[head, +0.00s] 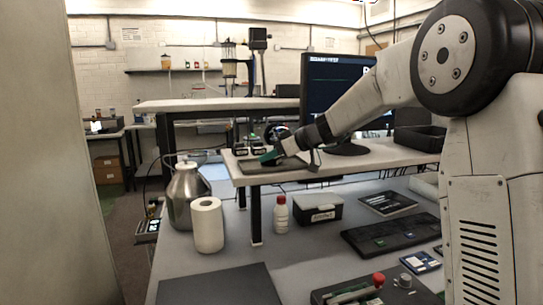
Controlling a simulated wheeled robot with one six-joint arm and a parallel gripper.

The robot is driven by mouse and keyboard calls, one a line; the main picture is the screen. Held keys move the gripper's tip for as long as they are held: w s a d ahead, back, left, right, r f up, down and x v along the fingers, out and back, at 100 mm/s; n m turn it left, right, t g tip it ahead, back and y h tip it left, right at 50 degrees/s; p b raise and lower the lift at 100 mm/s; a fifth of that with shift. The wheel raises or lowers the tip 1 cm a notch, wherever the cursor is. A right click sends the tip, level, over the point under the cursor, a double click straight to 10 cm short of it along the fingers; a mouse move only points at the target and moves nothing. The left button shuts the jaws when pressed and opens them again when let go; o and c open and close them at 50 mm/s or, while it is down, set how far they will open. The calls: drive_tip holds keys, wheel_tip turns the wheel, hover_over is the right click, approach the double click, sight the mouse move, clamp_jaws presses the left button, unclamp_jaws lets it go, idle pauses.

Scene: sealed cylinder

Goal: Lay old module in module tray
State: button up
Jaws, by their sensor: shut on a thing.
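My gripper (277,152) reaches over the left part of the raised shelf and is shut on a small teal-green piece, which I take to be the old module (268,157). The piece is tilted, just above or touching a flat grey tray-like thing (256,168) on the shelf; I cannot tell which. The fingers and much of the piece are small or hidden by my wrist. I cannot tell for sure which of the two is the module tray.
The raised shelf (345,164) carries a monitor (328,85) behind my arm. Below stand a steel canister (184,198), a paper roll (207,226), a white bottle with a red cap (281,216) and a black box (315,210). A dark mat (220,287) lies bare in front.

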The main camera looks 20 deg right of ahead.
drive_tip(key=o, duration=0.8)
drive_tip(key=shift+f, duration=0.1)
drive_tip(key=shift+c, duration=0.2)
